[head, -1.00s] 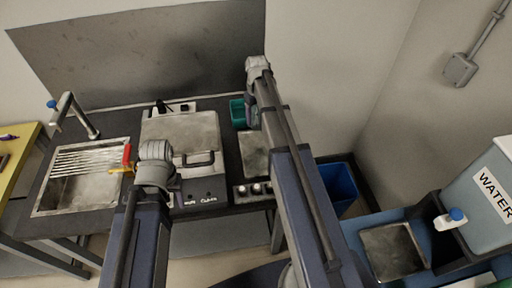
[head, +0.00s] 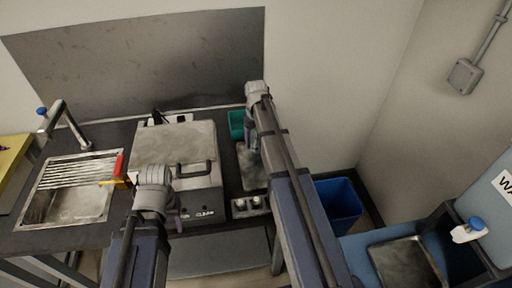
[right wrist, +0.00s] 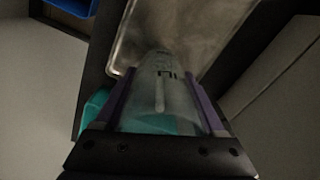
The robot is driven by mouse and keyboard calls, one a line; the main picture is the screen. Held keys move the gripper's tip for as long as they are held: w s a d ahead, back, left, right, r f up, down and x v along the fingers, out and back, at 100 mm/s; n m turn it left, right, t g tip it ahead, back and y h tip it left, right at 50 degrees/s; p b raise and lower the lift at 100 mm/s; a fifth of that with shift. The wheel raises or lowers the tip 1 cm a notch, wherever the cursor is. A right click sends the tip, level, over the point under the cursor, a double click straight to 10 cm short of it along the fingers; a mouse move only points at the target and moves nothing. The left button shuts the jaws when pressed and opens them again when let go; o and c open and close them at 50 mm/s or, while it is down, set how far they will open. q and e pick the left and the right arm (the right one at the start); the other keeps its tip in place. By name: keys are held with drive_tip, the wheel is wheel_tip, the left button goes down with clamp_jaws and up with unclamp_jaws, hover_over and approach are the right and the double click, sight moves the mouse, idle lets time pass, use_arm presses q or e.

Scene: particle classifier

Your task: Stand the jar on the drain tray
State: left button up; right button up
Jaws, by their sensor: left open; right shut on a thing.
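My right gripper (head: 252,140) is shut on a clear, marked jar (right wrist: 160,88), its fingers (right wrist: 160,75) on both sides of it. In the head view the arm and gripper hide the jar. A grey metal tray (head: 250,178) lies on the bench right of the boxy machine. It fills the top of the right wrist view (right wrist: 205,25), beyond the jar. I cannot tell whether the jar touches it. My left gripper (head: 176,214) is open and empty by the machine's front.
The machine (head: 172,155) stands mid-bench. A blue bin (head: 338,203) stands right of the bench.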

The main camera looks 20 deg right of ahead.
sight(256, 145)
wheel_tip(256, 145, down, 3)
drive_tip(key=shift+f+b, duration=0.1)
drive_tip(key=shift+b, duration=1.1)
drive_tip(key=o, duration=1.5)
drive_tip(key=shift+o, duration=0.2)
wheel_tip(256, 145, up, 12)
drive_tip(key=p, duration=1.2)
drive_tip(key=shift+r, duration=0.2)
drive_tip(key=shift+f, duration=0.1)
